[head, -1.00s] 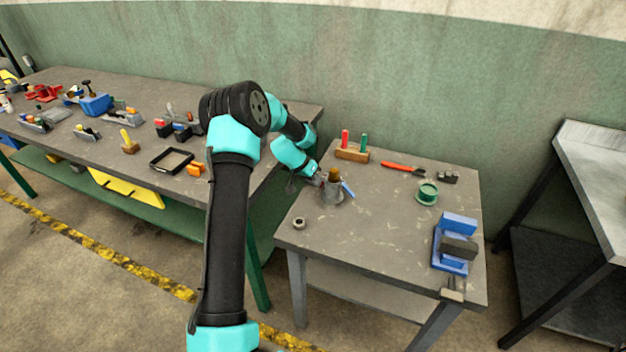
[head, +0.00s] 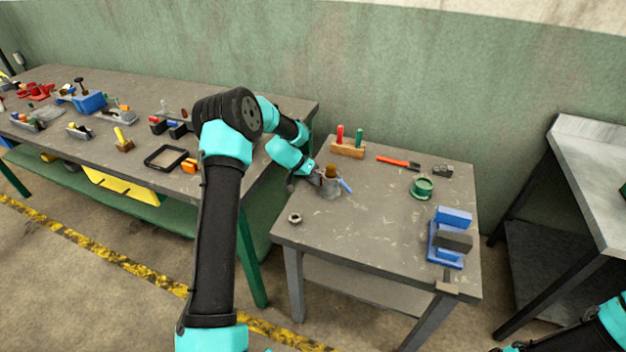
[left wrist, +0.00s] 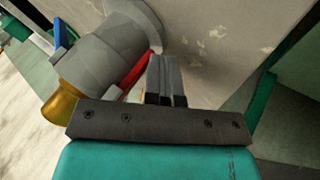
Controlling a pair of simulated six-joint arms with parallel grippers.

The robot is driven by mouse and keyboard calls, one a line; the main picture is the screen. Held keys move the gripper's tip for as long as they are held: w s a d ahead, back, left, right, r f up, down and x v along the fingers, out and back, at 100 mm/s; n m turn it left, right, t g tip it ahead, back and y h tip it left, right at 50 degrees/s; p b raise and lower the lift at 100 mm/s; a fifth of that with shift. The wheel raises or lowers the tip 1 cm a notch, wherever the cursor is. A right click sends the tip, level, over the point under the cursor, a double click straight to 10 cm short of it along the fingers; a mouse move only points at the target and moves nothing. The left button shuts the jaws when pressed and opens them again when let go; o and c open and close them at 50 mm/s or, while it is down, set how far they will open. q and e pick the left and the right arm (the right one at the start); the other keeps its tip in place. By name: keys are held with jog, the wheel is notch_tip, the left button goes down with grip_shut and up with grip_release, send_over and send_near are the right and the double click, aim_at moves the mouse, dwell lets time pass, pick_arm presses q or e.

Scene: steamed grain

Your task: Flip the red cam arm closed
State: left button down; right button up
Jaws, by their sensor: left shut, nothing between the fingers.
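A grey coupling (head: 330,188) with a brass-coloured plug (head: 331,171) stands near the left edge of the small table. In the left wrist view the coupling body (left wrist: 97,60) and brass plug (left wrist: 62,103) lie at the upper left. The red cam arm (left wrist: 136,73) runs along the coupling's near side. A blue arm (head: 345,185) sticks out on the opposite side. My left gripper (head: 316,178) is at the coupling's left side. Its fingers (left wrist: 166,78) are shut together, empty, right beside the red arm; contact is unclear. My right gripper is out of view.
The small table (head: 360,235) also holds a metal nut (head: 295,218), a wooden block with red and green handles (head: 348,149), a red tool (head: 397,162), a green ring (head: 422,188) and a blue vise (head: 447,238). Its middle is clear.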

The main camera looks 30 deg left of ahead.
pick_arm(q)
jog(key=shift+r, duration=0.15)
jog(key=shift+r, duration=0.65)
jog(key=shift+a, duration=0.6)
jog(key=a, duration=0.3)
jog(key=shift+s+a+r, duration=0.15)
jog(key=shift+a+r, duration=0.2)
jog(key=shift+r, duration=0.05)
jog(key=v, duration=0.8)
jog(key=shift+s+a, duration=0.25)
jog(key=shift+a, duration=0.2)
jog(key=shift+r, duration=0.1)
